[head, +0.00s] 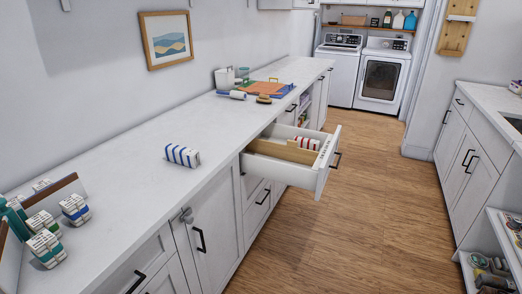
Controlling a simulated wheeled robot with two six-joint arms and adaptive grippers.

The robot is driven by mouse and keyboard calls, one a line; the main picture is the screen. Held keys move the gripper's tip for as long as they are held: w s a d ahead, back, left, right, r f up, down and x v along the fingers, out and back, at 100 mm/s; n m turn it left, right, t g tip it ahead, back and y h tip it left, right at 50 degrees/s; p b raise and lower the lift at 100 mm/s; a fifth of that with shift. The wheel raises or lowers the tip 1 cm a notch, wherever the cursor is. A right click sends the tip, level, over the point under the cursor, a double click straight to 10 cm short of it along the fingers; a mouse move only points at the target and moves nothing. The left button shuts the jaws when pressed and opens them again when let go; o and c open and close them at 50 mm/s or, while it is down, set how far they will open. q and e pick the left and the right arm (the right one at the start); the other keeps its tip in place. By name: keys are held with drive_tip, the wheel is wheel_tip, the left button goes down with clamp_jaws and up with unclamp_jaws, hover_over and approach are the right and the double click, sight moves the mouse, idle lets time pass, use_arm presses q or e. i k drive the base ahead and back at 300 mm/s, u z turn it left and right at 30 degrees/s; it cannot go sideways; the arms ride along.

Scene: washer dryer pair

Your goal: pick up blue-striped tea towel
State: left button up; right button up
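A rolled white towel with blue stripes (182,155) lies by itself on the white countertop (135,195), left of an open drawer. A white bundle with a blue band (75,209) stands at the near left of the counter, among similar bundles with green bands. Neither of my grippers is in view, so I cannot see whether they are open or shut.
The open drawer (322,168) juts over the wooden floor (340,240) and holds a red-striped white bundle (307,143). Coloured boards (268,90) and small items lie farther back. A washer (339,68) and dryer (382,76) stand at the far end.

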sight(185, 156)
drive_tip(key=z, duration=0.3)
drive_tip(key=i, duration=1)
